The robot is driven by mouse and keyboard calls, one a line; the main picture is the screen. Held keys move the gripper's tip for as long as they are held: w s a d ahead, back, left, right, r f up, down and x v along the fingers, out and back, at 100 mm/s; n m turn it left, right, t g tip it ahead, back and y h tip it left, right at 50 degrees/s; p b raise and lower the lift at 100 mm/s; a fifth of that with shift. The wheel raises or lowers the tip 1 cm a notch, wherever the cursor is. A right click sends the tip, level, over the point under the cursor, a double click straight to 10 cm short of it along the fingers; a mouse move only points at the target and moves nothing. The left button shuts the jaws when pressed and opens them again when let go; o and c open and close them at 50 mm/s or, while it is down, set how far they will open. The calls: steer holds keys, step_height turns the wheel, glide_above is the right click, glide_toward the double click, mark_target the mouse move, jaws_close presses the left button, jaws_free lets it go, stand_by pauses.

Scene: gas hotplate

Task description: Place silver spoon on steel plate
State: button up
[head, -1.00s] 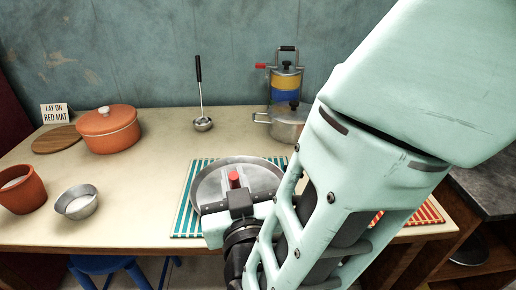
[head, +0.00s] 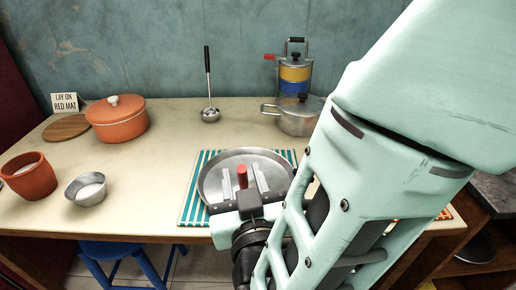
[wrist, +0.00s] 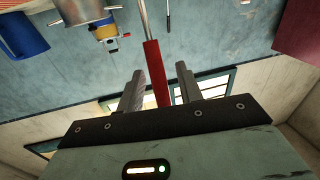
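The steel plate (head: 212,172) is a round, shallow dish on the blue-and-white striped mat (head: 190,206). My gripper (head: 244,182) is over the plate's near part, its two grey fingers spread apart. Between them stands a red handle (head: 242,176), taken to be the silver spoon's. In the wrist view the handle (wrist: 157,72) shows between the open fingers (wrist: 160,88), with a clear gap at the right finger. A thin silver shaft (wrist: 144,20) runs from it out of the top. The spoon's bowl is not visible, so its contact with the plate cannot be told.
A steel pot (head: 297,117) and a yellow-blue stacked container (head: 294,78) stand behind the plate. A ladle (head: 209,113) leans on the wall. An orange pot (head: 117,120), red cup (head: 29,176) and metal bowl (head: 87,188) stand left. The table between is clear.

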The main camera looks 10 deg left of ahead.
steer(key=v, duration=1)
steer(key=w+a+f+g, duration=0.1)
steer(key=w+f+g, duration=0.25)
steer(key=g, duration=0.45)
steer(key=s+d+n+g+h, duration=0.1)
steer(key=s+d+g+h, duration=0.1)
steer(key=d, duration=0.8)
steer(key=s+d+r+g+h, duration=0.1)
steer(key=d+g+h, duration=0.4)
steer(key=d, duration=0.6)
steer(key=shift+s+d+r+n+g, duration=0.3)
steer(key=shift+s+n+g, duration=0.1)
steer(key=shift+s+g, duration=0.3)
step_height(320, 180, up, 17)
steer(key=p, duration=1.6)
steer(key=shift+f, duration=0.15)
